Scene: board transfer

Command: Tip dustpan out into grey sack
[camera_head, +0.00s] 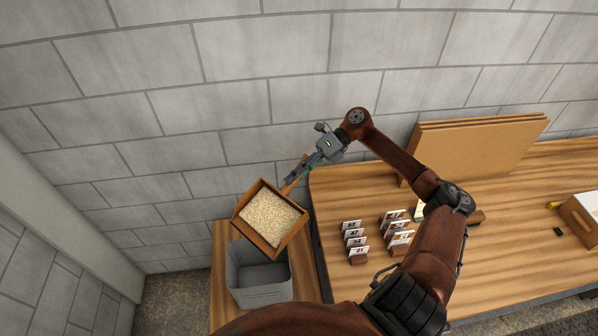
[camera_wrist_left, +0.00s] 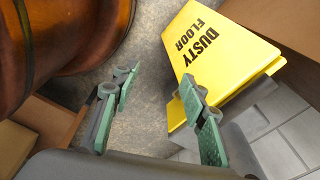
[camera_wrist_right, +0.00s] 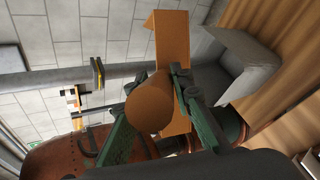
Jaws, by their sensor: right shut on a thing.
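The brown dustpan (camera_head: 246,229) is in the head view, left of the table, filled with pale grainy sweepings (camera_head: 269,217). My right gripper (camera_head: 297,176) is shut on its handle, and the handle (camera_wrist_right: 149,105) shows between the green fingers in the right wrist view. The dustpan is above and partly over the back of the grey sack (camera_head: 261,292), whose visible inside looks empty. The sack also shows in the right wrist view (camera_wrist_right: 247,66). My left gripper (camera_wrist_left: 153,103) is open and empty in the left wrist view, away from the dustpan.
The sack stands on a low wooden surface (camera_head: 224,315) beside the table (camera_head: 482,281). The table holds small numbered cards (camera_head: 353,239), brown boards (camera_head: 480,148) and a box (camera_head: 583,215). A yellow "dusty floor" sign (camera_wrist_left: 215,60) stands near my left gripper.

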